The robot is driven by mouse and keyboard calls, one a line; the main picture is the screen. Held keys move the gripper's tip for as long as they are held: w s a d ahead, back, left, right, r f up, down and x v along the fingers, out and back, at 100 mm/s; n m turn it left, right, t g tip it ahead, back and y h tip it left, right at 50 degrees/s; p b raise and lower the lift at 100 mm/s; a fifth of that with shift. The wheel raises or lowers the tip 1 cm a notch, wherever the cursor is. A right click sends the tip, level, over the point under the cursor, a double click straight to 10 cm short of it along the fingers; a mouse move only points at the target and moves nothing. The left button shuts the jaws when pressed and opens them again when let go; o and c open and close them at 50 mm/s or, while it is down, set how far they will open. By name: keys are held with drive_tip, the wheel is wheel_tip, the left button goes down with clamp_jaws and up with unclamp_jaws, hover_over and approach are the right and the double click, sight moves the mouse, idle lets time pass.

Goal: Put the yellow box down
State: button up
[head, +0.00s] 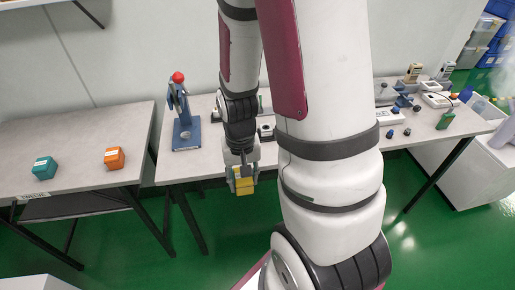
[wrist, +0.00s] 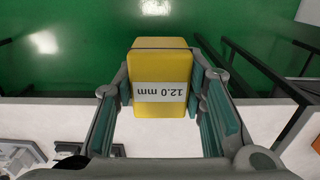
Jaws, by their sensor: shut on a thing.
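My gripper (head: 241,180) is shut on the yellow box (head: 245,186), with one finger on each side of it. The box hangs in the air at the front edge of the middle table. In the wrist view the yellow box (wrist: 160,68) sits between the finger pads, with a white label reading "12.0 mm" upside down. Green floor shows beyond it in that view, and the light table top lies nearer the bottom of the picture.
The left table (head: 75,150) holds a teal box (head: 44,168) and an orange box (head: 114,158), with bare room around them. A blue press with a red knob (head: 182,115) stands on the middle table (head: 205,160). Several testers crowd the right side. My arm hides part of the table.

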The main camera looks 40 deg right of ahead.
drive_tip(key=shift+w+d+f+b, duration=0.25)
drive_tip(key=shift+w+d+b, duration=0.35)
drive_tip(key=shift+b, duration=0.3)
drive_tip(key=w+d, duration=0.6)
drive_tip(key=w+d+f, duration=0.1)
drive_tip(key=w+d, duration=0.2)
drive_tip(key=shift+d, duration=0.3)
drive_tip(key=shift+f+b, duration=0.45)
drive_tip(key=shift+f, duration=1.25)
drive_tip(key=shift+f, duration=0.1)
drive_tip(key=o, duration=0.7)
drive_tip(key=shift+f, duration=0.1)
drive_tip(key=o, duration=0.5)
